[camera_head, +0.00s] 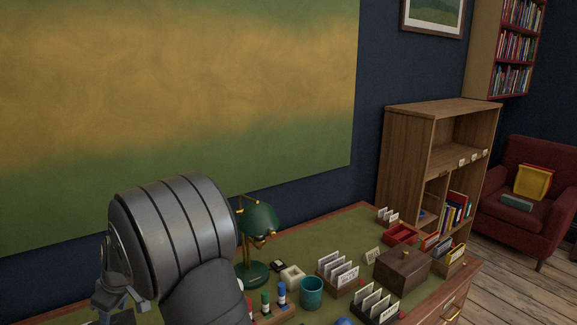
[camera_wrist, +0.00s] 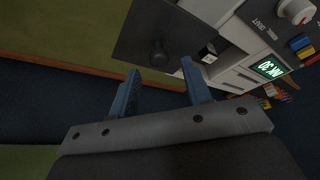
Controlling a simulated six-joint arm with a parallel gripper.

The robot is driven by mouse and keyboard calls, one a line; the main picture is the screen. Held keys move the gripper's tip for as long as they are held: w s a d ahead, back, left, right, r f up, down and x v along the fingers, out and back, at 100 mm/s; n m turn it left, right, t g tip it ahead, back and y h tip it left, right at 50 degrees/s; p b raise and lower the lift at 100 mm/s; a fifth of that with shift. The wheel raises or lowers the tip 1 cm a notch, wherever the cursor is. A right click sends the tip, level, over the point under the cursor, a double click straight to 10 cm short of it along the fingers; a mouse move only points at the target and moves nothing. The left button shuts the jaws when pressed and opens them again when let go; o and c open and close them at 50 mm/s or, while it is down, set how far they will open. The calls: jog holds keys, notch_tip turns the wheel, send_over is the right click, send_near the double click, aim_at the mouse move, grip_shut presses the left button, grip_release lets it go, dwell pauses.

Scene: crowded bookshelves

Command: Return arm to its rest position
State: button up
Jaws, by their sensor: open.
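My gripper (camera_wrist: 162,84) shows in the wrist view with its two blue fingers apart and nothing between them. In the head view my gripper (camera_head: 122,298) is at the lower left, partly cut off by the bottom edge, beside my large grey arm link. The arm hides the left part of the desk. In the wrist view a dark panel with a round knob (camera_wrist: 158,55) lies beyond the fingertips. I cannot tell whether the fingers touch it.
The green-topped desk (camera_head: 318,240) holds a green lamp (camera_head: 258,218), a teal cup (camera_head: 311,292), card holders and a wooden box (camera_head: 403,268). A wooden bookshelf (camera_head: 408,150) and red armchair (camera_head: 518,225) stand at right. A pale machine with a lit display (camera_wrist: 270,69) shows in the wrist view.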

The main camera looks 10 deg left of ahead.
jog(key=shift+x, duration=1.45)
jog(key=shift+s+a, duration=0.1)
jog(key=shift+s, duration=0.05)
jog(key=shift+r, duration=0.1)
